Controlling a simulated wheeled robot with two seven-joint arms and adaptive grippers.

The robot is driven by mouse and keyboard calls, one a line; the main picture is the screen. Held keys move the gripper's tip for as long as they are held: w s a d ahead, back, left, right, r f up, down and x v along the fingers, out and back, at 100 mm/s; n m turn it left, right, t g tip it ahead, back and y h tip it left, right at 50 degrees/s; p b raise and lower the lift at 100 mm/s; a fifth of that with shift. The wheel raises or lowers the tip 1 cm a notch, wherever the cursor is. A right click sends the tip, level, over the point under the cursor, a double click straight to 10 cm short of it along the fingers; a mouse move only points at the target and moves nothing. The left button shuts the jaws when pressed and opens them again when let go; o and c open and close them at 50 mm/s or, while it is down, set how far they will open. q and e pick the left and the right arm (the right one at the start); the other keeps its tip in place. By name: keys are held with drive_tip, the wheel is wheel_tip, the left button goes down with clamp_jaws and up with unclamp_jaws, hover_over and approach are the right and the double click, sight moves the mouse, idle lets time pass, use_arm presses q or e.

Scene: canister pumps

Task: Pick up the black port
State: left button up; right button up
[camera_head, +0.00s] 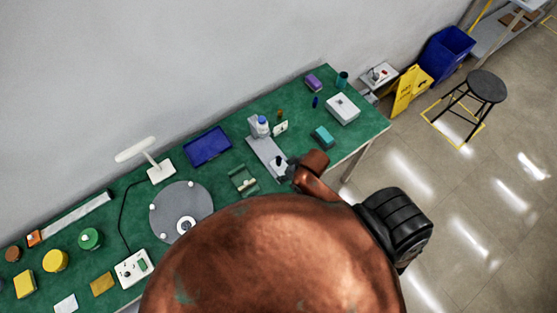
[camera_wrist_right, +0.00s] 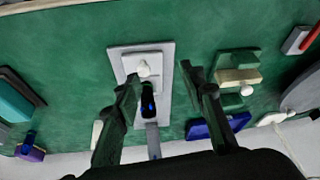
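In the right wrist view, a small black piece with a blue spot (camera_wrist_right: 148,104), apparently the black port, sits on a grey stand (camera_wrist_right: 166,90). A white knobbed part (camera_wrist_right: 143,68) is beside it on the stand. My right gripper (camera_wrist_right: 159,73) is open, its two dark fingers on either side of the stand with a gap between them. The black piece shows between the fingers; I cannot tell its height relative to them. In the head view, the stand (camera_head: 262,150) is on the green bench and my arm partly hides its near end. My left gripper is not in view.
A green holder with a cream block (camera_head: 243,180) is close to the stand. A blue tray (camera_head: 207,146), a teal box (camera_head: 322,137), a white box (camera_head: 343,109) and a grey round plate (camera_head: 181,212) are also on the bench. A bottle with a blue cap (camera_head: 263,124) is at the stand's far end.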

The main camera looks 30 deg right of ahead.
sight(279, 158)
drive_tip(key=w+a+r+n+g+y, duration=0.1)
drive_tip(key=w+a+r+n, duration=0.3)
drive_tip(key=w+a, duration=0.2)
drive_tip(key=d, duration=0.2)
drive_tip(key=w+d+r+g+h+p, duration=0.1)
drive_tip(key=d, duration=0.2)
drive_tip(key=d+r+g+h, duration=0.1)
drive_tip(key=d, duration=0.1)
drive_tip(key=shift+w+d+r+p, duration=0.1)
drive_tip(key=shift+w+d+p, duration=0.2)
drive_tip(key=shift+w, duration=0.1)
drive_tip(key=shift+d, duration=0.15)
wheel_tip(279, 158, down, 2)
drive_tip(key=shift+f, duration=0.1)
drive_tip(key=f, duration=0.5)
drive_tip(key=shift+s+a+f+p, duration=0.1)
drive_tip(key=shift+a+f+p, duration=0.15)
drive_tip(key=shift+a+p, duration=0.15)
drive_tip(key=shift+c, duration=0.3)
clamp_jaws()
